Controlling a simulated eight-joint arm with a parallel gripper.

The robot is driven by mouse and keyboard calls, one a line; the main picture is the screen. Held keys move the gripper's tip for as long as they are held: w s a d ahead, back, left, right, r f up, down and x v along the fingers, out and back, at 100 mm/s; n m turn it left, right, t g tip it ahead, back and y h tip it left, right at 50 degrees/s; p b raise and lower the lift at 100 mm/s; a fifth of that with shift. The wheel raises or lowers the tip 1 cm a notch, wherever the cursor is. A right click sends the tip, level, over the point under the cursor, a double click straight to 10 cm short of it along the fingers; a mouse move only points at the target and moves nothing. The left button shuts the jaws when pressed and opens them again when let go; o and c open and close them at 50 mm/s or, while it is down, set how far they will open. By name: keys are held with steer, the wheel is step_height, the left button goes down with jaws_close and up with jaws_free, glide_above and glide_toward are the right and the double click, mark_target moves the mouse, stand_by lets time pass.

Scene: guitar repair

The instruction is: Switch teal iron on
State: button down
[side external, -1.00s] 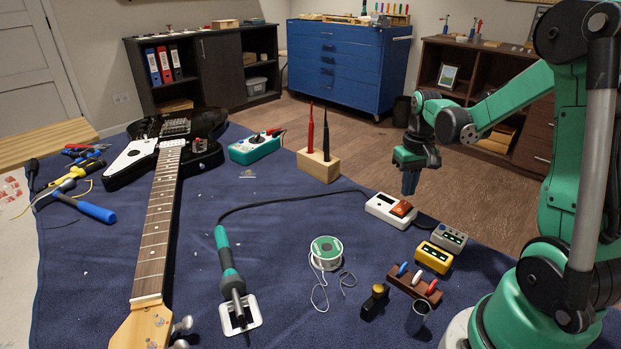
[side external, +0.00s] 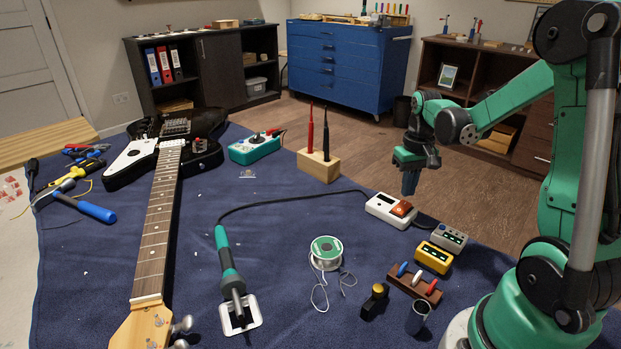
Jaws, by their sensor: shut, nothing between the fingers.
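The teal soldering iron (side external: 226,256) lies on the blue mat, its tip end over a small white stand (side external: 240,314). Its black cord runs to a white switch box (side external: 388,211) at the mat's right part. The box carries a red-orange rocker switch (side external: 403,208) on its right side and a dark display on its left. My gripper (side external: 409,190) is shut and empty, pointing down, above and apart from the box, near the rocker. The exact gap to the rocker cannot be told.
A solder spool (side external: 326,252), a yellow pedal (side external: 434,257), a grey pedal (side external: 449,238) and a wooden rack (side external: 414,285) are near the box. A wooden block (side external: 318,167) with red and black probes stands behind it. The guitar (side external: 160,225) lies left.

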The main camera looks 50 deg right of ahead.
mark_target(405, 203)
steer(key=shift+f, duration=1.1)
stand_by(0.4)
steer(key=shift+r, duration=3.5)
steer(key=a+r+n+t, duration=0.3)
steer(key=a+n+t, duration=0.3)
steer(key=a, duration=1.3)
steer(key=shift+w+a+r+t, duration=0.2)
steer(key=shift+w+a+t, duration=0.2)
steer(key=shift+t, duration=0.2)
